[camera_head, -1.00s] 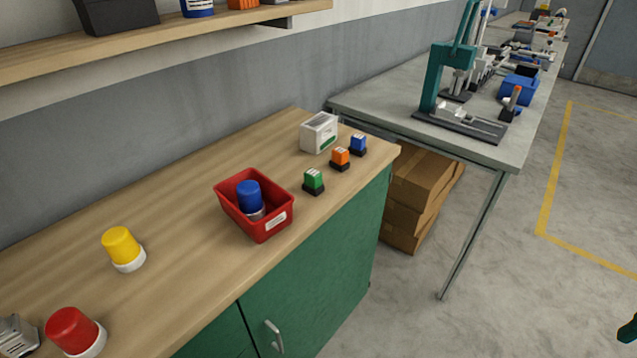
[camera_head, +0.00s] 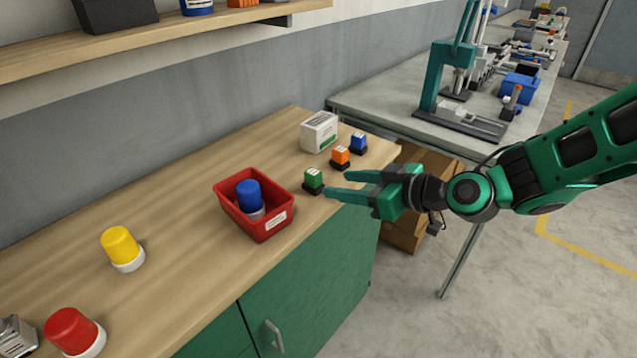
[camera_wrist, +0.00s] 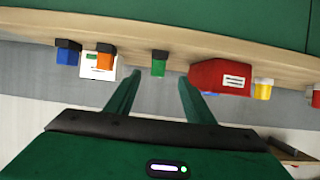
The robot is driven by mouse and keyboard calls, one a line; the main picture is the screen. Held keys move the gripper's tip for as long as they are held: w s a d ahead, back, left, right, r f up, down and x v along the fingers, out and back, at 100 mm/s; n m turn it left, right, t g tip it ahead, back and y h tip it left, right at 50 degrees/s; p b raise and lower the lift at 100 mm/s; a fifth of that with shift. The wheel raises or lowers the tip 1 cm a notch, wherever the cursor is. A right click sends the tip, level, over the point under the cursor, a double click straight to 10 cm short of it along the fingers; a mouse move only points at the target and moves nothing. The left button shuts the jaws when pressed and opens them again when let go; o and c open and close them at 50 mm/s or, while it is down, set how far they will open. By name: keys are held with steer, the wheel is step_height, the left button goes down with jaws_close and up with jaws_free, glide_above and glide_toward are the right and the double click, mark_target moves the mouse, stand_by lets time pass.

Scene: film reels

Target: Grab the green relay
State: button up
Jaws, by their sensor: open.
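The green relay (camera_head: 313,178) is a small green block on a dark base, standing on the wooden counter near its front edge. It also shows in the wrist view (camera_wrist: 159,66), in line with the gap between my fingers. My gripper (camera_head: 336,184) is open and empty, with its fingertips just to the right of the relay in the head view. In the wrist view the open fingers (camera_wrist: 160,82) point toward the relay, one on each side of its line. I cannot tell the exact distance left between them.
A red bin (camera_head: 228,206) holding a blue-capped object (camera_head: 249,194) stands left of the relay. An orange relay (camera_head: 340,156), a blue relay (camera_head: 358,141) and a white box (camera_head: 319,131) stand behind it to the right. Yellow (camera_head: 121,245) and red (camera_head: 72,330) capped objects are farther left.

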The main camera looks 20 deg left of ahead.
mark_target(319, 180)
steer(key=x, duration=1)
steer(key=shift+w+a, duration=0.15)
steer(key=shift+a, duration=0.05)
steer(key=c, duration=1.1)
